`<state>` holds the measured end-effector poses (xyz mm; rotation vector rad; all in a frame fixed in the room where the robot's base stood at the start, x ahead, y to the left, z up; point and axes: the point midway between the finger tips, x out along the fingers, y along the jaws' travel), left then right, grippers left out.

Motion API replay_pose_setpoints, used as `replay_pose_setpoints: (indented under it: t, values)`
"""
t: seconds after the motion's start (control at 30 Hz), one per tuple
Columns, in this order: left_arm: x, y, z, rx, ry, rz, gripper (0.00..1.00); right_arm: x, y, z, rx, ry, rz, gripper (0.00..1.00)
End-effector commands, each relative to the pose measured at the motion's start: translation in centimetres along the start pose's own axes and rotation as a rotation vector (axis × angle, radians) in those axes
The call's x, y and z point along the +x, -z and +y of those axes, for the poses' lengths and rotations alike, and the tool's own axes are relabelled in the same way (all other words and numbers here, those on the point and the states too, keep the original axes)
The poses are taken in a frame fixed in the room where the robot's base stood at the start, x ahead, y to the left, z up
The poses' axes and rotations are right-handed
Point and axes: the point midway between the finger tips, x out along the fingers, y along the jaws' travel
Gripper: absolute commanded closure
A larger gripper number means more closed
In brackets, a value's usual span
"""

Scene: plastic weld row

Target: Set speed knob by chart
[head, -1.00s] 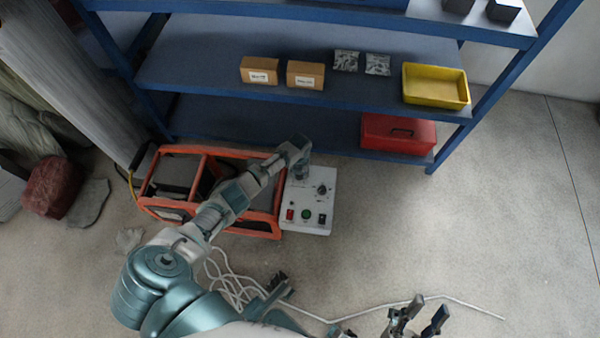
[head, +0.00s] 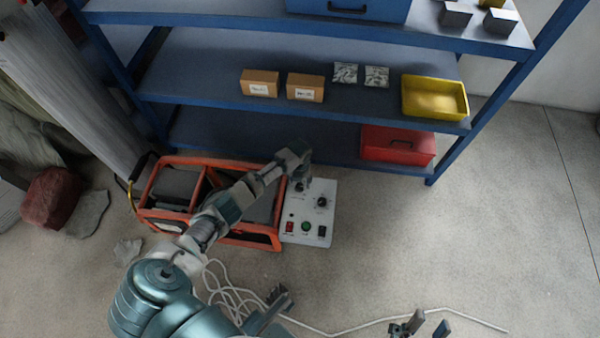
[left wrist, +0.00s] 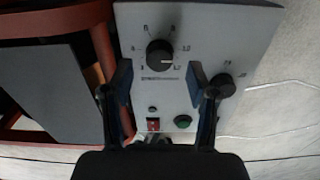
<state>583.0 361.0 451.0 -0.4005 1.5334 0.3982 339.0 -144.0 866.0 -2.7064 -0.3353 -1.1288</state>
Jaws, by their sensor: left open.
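A light grey control box (head: 325,218) stands on the floor, with two black knobs on its top face. The second knob (left wrist: 222,85) is lower right. My left gripper (head: 302,172) is over the box's far left part. In the left wrist view, its open fingers (left wrist: 159,74) point at the scaled knob, one to each side; contact cannot be told. My right gripper (head: 427,327) is open and empty at the bottom edge. I see no readable chart.
An orange-framed machine (head: 262,238) stands against the box's left side. A blue shelf (head: 220,60) with cartons, a yellow bin (head: 434,98) and a red toolbox (head: 397,144) is behind. A white cable (head: 385,325) crosses the floor. Floor to the right is clear.

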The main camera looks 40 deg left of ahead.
Motion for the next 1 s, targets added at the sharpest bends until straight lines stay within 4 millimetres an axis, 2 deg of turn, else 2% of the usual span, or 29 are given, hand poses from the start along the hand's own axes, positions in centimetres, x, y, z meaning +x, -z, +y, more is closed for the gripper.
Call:
replay_pose_setpoints:
  t: [0.03, 0.2, 0.4, 0.83, 0.93, 1.0]
  values:
    - [-1.3, -0.2, 0.0, 0.000, 0.002, -0.005, 0.41, 0.0, 0.0, 0.0, 0.000, 0.000, 0.001, 0.60]
    - [-5.1, -0.2, 0.0, 0.001, 0.002, -0.004, 0.41, 0.1, 0.0, 0.0, 0.000, 0.001, 0.002, 0.60]
    - [-7.8, -0.2, -0.1, 0.000, 0.003, -0.003, 0.41, 0.1, 0.0, 0.0, 0.000, 0.001, 0.002, 0.60]
    - [-8.4, -0.2, -0.1, -0.010, 0.002, -0.001, 0.41, 0.2, -0.2, 0.1, 0.000, 0.001, -0.001, 0.60]
    - [-8.8, -0.2, -0.1, -0.094, 0.003, -0.003, 0.41, 0.4, -0.5, 0.1, -0.003, 0.001, -0.037, 0.60]
    - [-9.4, -0.2, -0.3, -0.225, 0.006, -0.005, 0.41, 0.6, -1.1, 0.1, -0.008, 0.001, -0.094, 0.60]
